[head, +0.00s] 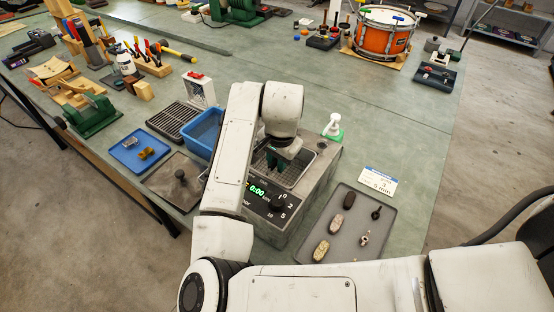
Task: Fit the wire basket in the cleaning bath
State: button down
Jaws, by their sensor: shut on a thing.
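The cleaning bath (312,196) is a grey metal box with a green display reading 0:00 and a dial on its front. The wire basket (297,170) shows as a mesh at the bath's top opening, partly hidden by my arm. I cannot tell whether it sits fully down or is held slightly above. My gripper (273,160) points down over the left part of the opening, and is shut on the wire basket. The fingertips and the gripped part are mostly hidden by my wrist.
A blue bin (203,131) and a dark drain rack (176,121) stand left of the bath. A grey tray (347,236) with several small parts lies to the right, near a label card (378,181). A white-and-green bottle (333,126) stands behind the bath.

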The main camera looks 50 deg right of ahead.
jog(key=c, duration=0.9)
grip_release()
jog(key=r, duration=0.3)
jog(key=s+r, duration=0.1)
jog(key=r, duration=0.3)
jog(key=a+r, duration=0.1)
jog(key=r, duration=0.2)
jog(key=shift+s+r, duration=0.25)
jog(key=shift+r, duration=0.1)
